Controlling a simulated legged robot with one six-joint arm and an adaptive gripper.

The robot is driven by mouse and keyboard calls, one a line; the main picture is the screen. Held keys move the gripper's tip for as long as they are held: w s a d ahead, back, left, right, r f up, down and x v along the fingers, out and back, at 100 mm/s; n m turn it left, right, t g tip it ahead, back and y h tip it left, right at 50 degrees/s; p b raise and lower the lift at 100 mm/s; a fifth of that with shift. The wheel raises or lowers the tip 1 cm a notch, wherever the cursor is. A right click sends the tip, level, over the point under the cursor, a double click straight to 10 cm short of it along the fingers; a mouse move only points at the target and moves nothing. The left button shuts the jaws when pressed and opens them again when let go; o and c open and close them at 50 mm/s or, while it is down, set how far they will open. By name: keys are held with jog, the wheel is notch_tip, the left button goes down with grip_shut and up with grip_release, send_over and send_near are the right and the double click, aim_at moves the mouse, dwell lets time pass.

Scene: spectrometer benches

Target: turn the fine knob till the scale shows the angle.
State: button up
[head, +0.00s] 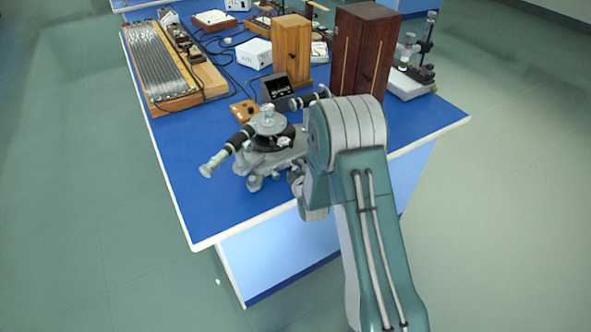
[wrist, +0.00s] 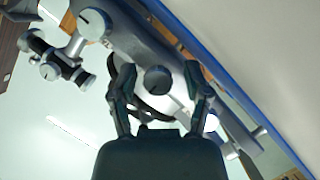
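The spectrometer (head: 268,140) stands near the front edge of the blue bench in the head view, with a slanted tube on each side of its round middle. In the wrist view its grey body (wrist: 130,38) fills the upper middle. A round dark knob (wrist: 158,79) with a line across its face sits there. My gripper (wrist: 160,73) is open, with one finger on each side of this knob and a gap showing at both sides. In the head view my arm hides the gripper and the knob. I cannot read any angle scale.
A small dark display box (head: 276,88) and an orange block (head: 244,111) stand behind the spectrometer. Wooden cases (head: 364,50) stand at the back right, and a ribbed board (head: 165,65) lies at the back left. The bench's front left corner (head: 205,215) is clear.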

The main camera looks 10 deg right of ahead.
grip_shut()
jog(key=m+g+y, duration=0.1)
jog(key=m, duration=0.2)
jog(key=shift+d+y, duration=0.1)
jog(key=shift+y, duration=0.3)
jog(key=shift+f+m+g+y, duration=0.1)
jog(key=shift+m+g+y, duration=0.55)
jog(key=shift+m, duration=0.65)
jog(key=shift+s, duration=0.1)
jog(key=shift+o, duration=1.8)
grip_release()
